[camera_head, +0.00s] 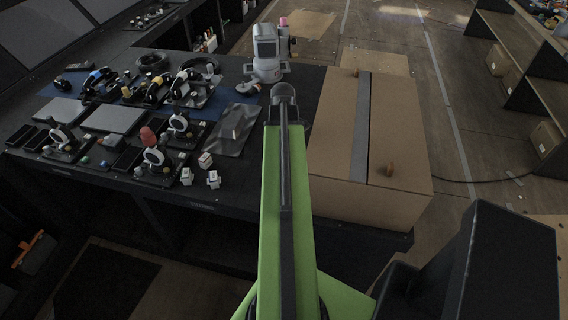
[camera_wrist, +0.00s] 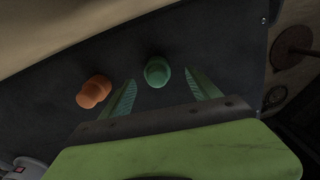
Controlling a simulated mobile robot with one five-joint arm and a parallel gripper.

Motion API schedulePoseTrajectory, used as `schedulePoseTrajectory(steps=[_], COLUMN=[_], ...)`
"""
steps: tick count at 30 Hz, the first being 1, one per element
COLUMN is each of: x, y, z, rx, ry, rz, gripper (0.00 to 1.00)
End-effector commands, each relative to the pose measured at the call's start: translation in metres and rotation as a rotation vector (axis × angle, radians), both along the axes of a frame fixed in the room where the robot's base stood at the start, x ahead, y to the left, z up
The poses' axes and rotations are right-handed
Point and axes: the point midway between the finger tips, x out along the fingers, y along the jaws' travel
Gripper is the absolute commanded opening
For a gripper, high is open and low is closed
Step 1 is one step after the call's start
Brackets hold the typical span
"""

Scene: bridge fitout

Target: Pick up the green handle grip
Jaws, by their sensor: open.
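The green handle grip (camera_wrist: 157,71) shows in the wrist view as a short, rounded green piece on a dark surface. My gripper (camera_wrist: 160,78) is open, with one teal finger to the left of the grip and one to the right. The grip appears between the fingertips or just beyond them, and I see no finger touching it. The height between fingers and grip cannot be told. I cannot make out the green grip or the fingers in the head view.
An orange grip-like piece (camera_wrist: 93,91) lies left of the left finger. In the head view, a dark table (camera_head: 235,190) holds several devices on its left side. A large cardboard box (camera_head: 330,150) stands right of my arm, with a small brown-orange piece (camera_head: 389,170) on top.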

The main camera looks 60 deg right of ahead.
Motion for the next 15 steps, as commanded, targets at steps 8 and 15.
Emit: schedulePoseTrajectory(steps=[8,15], x=[0.005,0.005], y=[-0.003,-0.003], z=[-0.043,-0.039], rx=[0.000,0.000], ry=[0.000,0.000], rz=[0.000,0.001], gripper=[0.71,0.65])
